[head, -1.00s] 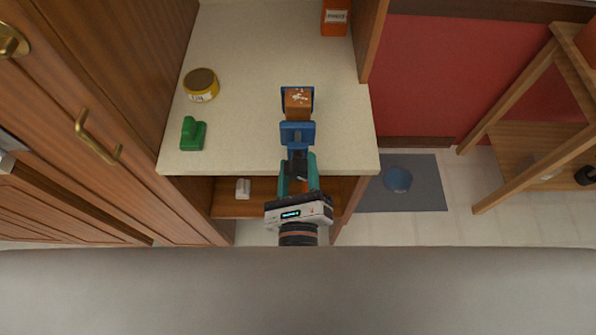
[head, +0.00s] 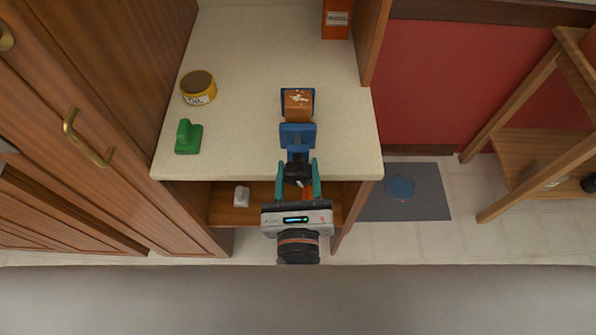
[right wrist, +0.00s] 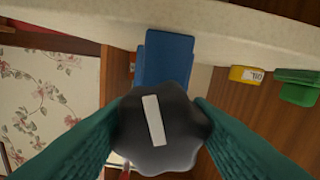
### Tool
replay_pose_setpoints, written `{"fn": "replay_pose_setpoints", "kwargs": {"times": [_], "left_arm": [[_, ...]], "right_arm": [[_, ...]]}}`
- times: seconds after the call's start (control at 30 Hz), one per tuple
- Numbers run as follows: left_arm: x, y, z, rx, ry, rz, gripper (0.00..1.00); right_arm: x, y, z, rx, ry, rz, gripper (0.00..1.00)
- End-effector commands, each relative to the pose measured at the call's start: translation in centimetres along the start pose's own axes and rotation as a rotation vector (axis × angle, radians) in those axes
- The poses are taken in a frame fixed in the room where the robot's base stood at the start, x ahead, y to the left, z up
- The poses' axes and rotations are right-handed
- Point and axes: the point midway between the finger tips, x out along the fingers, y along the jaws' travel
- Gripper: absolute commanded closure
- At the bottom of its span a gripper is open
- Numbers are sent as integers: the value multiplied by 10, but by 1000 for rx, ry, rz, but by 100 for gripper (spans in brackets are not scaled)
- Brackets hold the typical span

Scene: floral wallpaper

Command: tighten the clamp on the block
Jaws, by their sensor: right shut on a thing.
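A brown wooden block (head: 298,103) with pale marks on top sits at the counter's front part. Blue clamp parts show behind it and at its sides. The clamp's blue front body (head: 297,136) lies just in front of the block; I cannot tell whether a gap is left. The clamp's black knob (head: 298,170) sticks out past the counter edge. In the right wrist view the knob (right wrist: 160,128) is lobed with a white bar, tilted slightly. My right gripper (head: 299,180) has its teal fingers shut on the knob, one on each side. My left gripper is not in view.
A green object (head: 188,138) and a yellow tin (head: 198,88) stand at the counter's left. An orange box (head: 336,20) stands at the back right. Below the counter (head: 240,110) is an open shelf with a small white item (head: 241,197). Wooden cabinets border the left.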

Motion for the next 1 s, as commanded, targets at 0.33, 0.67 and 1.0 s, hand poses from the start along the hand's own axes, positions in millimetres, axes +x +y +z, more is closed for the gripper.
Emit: {"fn": "replay_pose_setpoints", "kwargs": {"times": [0.33,0.67,1.0], "left_arm": [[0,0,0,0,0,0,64],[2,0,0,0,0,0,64],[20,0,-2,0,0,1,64]], "right_arm": [[-1,-1,2,-2,-4,-2,32],[-4,0,2,-3,-2,-1,32],[-56,-1,4,-2,-4,-4,32]]}}
